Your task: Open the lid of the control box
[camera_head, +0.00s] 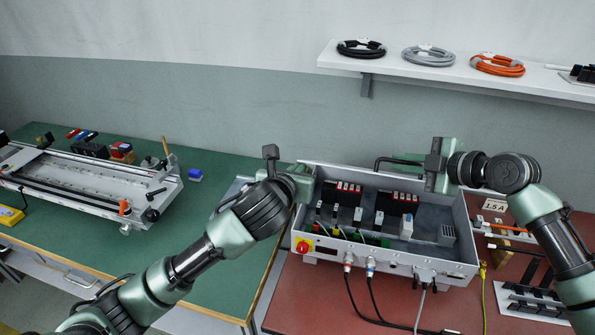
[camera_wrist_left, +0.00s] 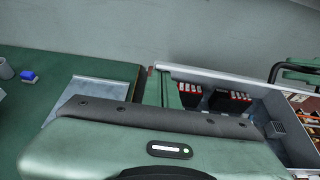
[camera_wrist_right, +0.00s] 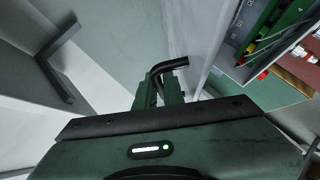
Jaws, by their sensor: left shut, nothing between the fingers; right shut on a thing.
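The grey control box (camera_head: 385,262) stands on the red tabletop, its top uncovered and its inside parts in plain view. The lid cannot be clearly made out apart from the box's back edge. My right gripper (camera_head: 408,160) is behind that edge, shut on a black bent handle (camera_head: 378,162). The handle also shows between its fingers in the right wrist view (camera_wrist_right: 168,66). My left gripper (camera_head: 303,172) is shut and empty at the box's back left corner.
Cables hang from the box's front beside a red knob (camera_head: 303,246). A grey plate (camera_wrist_left: 88,92) lies on the green table left of the box. A long metal fixture (camera_head: 75,185) stands further left. A wall shelf (camera_head: 450,75) with cable coils overhangs the back right.

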